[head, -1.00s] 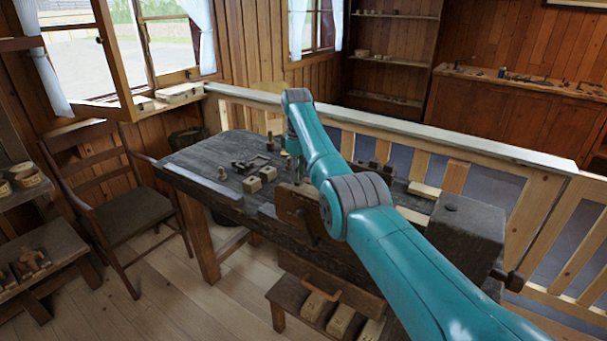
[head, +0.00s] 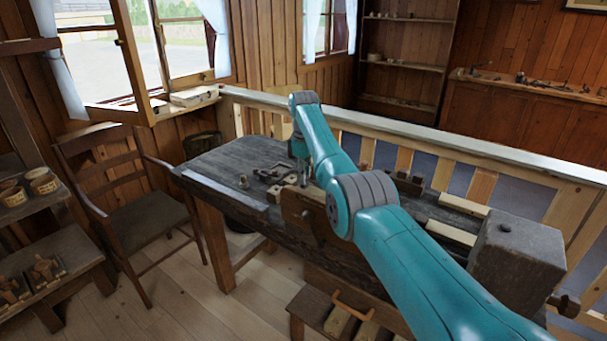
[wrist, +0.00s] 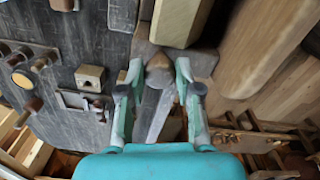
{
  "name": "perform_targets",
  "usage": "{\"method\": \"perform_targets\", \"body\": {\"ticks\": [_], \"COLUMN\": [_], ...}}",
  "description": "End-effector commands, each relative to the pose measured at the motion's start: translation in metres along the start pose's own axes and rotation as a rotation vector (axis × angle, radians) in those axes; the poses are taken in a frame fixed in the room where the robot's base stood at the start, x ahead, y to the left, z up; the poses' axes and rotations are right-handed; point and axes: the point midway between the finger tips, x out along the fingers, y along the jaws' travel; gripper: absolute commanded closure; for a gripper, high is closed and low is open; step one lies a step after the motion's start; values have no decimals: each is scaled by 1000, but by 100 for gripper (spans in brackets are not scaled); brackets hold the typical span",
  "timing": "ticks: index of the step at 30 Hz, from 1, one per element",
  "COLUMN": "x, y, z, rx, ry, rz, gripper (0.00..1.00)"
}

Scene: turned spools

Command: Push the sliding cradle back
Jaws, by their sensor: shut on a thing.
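My gripper (wrist: 159,78) has its two teal fingers on either side of a brown, pointed wooden piece (wrist: 159,68), and is shut on it. A grey bar (wrist: 154,112) runs from that piece back between the fingers. In the head view my gripper (head: 302,178) points down at the dark workbench (head: 228,160), behind an upright brown wooden plate (head: 299,209). My arm hides part of the bench. I cannot tell for certain which part is the sliding cradle.
A pale block (wrist: 178,20) lies just beyond the fingertips. A small holed block (wrist: 90,76) and a metal fitting (wrist: 84,100) are to the left. A small peg (head: 243,182) stands on the bench. A chair (head: 130,190) and pale railing (head: 420,137) flank the bench.

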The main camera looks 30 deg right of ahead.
Motion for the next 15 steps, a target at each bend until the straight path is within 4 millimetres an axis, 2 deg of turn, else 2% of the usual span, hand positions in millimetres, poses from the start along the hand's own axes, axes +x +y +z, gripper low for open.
{"method": "perform_targets", "body": {"ticks": [2, 3, 6, 15], "x": [-2, -2, -2, -2], "y": [0, 0, 0, 0], "z": [-5, -5, -5, -3], "rx": [-4, -4, -4, -3], "ry": [11, 11, 10, 7], "rz": [11, 11, 9, 7], "gripper": [100, 64, 41, 41]}}
